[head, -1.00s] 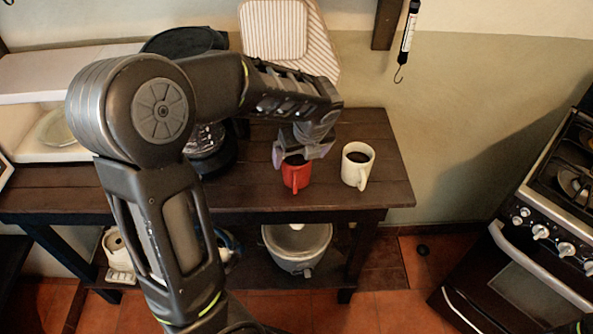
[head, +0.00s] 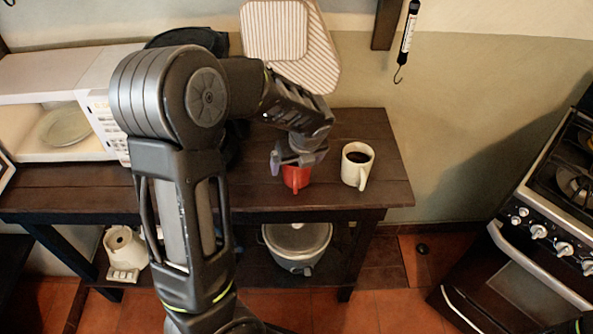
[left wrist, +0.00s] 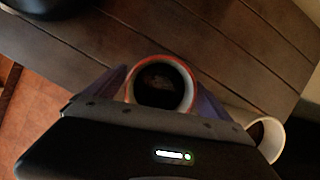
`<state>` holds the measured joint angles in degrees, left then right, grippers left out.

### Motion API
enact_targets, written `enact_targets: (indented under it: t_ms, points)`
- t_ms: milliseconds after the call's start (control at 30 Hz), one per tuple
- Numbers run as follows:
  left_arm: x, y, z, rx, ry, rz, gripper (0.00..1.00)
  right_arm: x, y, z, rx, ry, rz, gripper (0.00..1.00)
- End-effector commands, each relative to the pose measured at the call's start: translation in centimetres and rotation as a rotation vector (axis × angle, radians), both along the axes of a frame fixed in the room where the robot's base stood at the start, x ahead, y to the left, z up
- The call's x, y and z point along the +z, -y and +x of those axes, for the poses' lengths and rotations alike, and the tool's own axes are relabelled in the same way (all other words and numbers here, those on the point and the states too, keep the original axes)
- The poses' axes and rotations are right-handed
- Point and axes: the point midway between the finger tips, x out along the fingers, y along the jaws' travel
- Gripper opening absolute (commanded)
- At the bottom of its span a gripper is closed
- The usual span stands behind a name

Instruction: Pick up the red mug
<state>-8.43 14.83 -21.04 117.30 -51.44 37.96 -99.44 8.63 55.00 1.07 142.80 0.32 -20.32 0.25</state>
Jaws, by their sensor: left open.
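The red mug (head: 296,178) stands upright on the dark wooden table, near its front edge. In the left wrist view the red mug (left wrist: 163,66) shows from above, with a red rim, a pale inside and dark contents. My left gripper (head: 298,158) is over the mug and hides its top in the head view. In the left wrist view the fingers of my left gripper (left wrist: 160,92) are open, one on each side of the mug. I cannot tell whether they touch it. My right gripper is not in view.
A white mug (head: 356,166) with dark contents stands close to the right of the red mug; it also shows in the left wrist view (left wrist: 272,138). A white microwave (head: 104,112) stands at the left.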

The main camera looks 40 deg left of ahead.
Motion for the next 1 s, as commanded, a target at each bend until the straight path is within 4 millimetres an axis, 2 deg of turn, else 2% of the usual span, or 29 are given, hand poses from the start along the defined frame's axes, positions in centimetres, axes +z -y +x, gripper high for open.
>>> enact_targets:
  t_ms: [100, 167, 1000]
  points:
    - [0.02, 0.01, 0.00, 0.000, 0.000, 0.000, 0.93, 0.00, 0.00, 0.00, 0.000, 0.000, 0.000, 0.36]
    - [0.02, 0.01, 0.00, 0.000, 0.000, 0.000, 0.88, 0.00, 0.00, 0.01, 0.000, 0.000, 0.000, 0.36]
    - [0.02, 0.01, 0.00, 0.000, 0.000, 0.000, 0.19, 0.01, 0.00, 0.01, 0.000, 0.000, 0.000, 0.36]
